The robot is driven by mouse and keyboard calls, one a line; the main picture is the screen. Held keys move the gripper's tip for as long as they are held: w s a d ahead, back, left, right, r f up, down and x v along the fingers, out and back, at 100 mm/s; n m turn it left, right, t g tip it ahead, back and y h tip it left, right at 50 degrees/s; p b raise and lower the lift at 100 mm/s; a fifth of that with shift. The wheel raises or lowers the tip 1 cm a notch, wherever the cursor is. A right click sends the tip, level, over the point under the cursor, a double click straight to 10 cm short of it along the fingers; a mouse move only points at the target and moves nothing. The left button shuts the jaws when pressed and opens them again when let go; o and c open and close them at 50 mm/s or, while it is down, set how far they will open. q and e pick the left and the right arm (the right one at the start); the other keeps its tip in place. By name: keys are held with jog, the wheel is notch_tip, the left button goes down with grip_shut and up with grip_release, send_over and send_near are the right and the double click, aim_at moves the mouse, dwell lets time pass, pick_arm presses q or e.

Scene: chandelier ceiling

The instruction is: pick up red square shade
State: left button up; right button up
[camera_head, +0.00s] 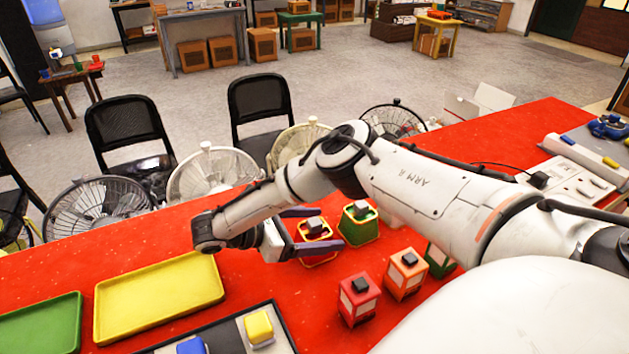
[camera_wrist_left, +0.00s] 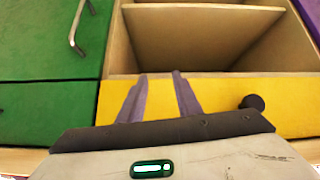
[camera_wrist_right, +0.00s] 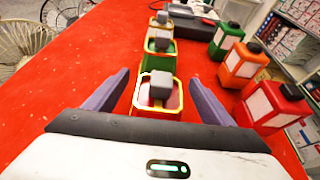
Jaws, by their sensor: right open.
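A red flared square shade with a yellow rim and a grey knob (camera_head: 313,228) stands on the red table, between my right gripper's fingers (camera_head: 338,228). In the right wrist view this shade (camera_wrist_right: 157,100) is nearest, between the spread fingertips (camera_wrist_right: 160,76), with a gap visible on both sides. A red square box shade with pale panels (camera_head: 358,298) stands nearer the table's front; it also shows at the right of the right wrist view (camera_wrist_right: 275,104). My left gripper (camera_wrist_left: 160,74) shows only in its wrist view, fingers apart and empty.
A green flared shade (camera_head: 358,224) stands just beyond the red one. Orange (camera_head: 405,273) and green (camera_head: 441,261) box shades stand beside the red box. Yellow (camera_head: 160,297) and green (camera_head: 42,325) trays lie left. My left gripper faces a yellow drawer front (camera_wrist_left: 225,98).

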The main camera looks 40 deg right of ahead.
jog(key=x, duration=0.3)
jog(key=shift+w+a, duration=0.1)
jog(key=c, duration=1.2)
jog(key=shift+r, duration=0.1)
